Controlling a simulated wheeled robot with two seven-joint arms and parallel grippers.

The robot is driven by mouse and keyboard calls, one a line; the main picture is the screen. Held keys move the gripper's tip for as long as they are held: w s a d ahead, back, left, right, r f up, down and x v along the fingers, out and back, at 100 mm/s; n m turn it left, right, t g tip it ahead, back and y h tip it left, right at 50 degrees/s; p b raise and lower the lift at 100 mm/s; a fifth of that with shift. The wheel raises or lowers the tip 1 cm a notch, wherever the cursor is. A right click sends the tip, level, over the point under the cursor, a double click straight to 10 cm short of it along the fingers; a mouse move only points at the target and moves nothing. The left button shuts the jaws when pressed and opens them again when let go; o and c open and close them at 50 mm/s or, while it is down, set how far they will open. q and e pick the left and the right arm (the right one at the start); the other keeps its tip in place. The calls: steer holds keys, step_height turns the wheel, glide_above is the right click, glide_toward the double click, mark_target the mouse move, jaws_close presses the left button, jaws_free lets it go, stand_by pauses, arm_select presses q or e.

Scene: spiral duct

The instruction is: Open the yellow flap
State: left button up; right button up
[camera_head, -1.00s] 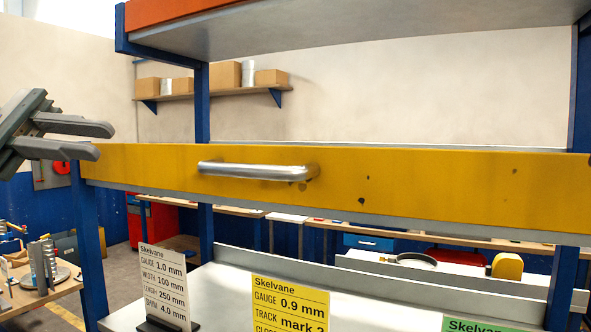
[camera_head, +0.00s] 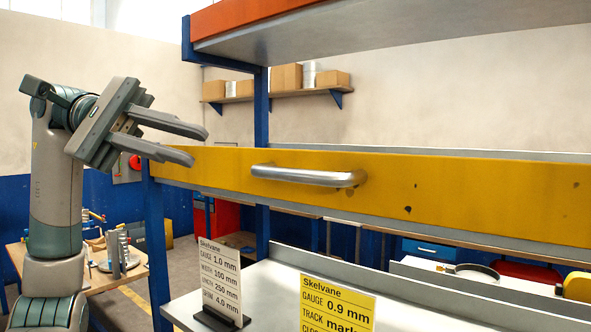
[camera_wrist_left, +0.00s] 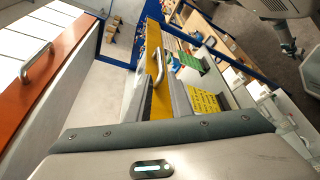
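The yellow flap (camera_head: 460,196) is a long, flat panel across the front of a shelf in the head view, hanging upright. A silver bar handle (camera_head: 305,176) is fixed on its front. My left gripper (camera_head: 200,146) is open and empty near the flap's left end, to the left of the handle and apart from it. Its two fingers point right, toward the handle. In the left wrist view the yellow flap (camera_wrist_left: 154,36) and its handle (camera_wrist_left: 160,66) show beyond the gripper body. My right gripper does not show in the head view.
An orange panel (camera_head: 240,14) sits above the flap; in the left wrist view it has its own handle (camera_wrist_left: 36,60). A blue post (camera_head: 158,245) stands at the shelf's left end. Label cards, one white (camera_head: 219,280) and one yellow (camera_head: 337,303), stand on the surface below.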

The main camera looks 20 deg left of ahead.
mark_target(280, 169)
arm_select(q)
steer(key=p+x, duration=0.6)
steer(key=x, duration=0.8)
steer(key=shift+d, duration=0.35)
steer(key=shift+d+f+p, duration=0.15)
steer(key=shift+d+p, duration=0.15)
steer(key=shift+d, duration=0.2)
steer(key=shift+c, duration=0.5)
jaws_close()
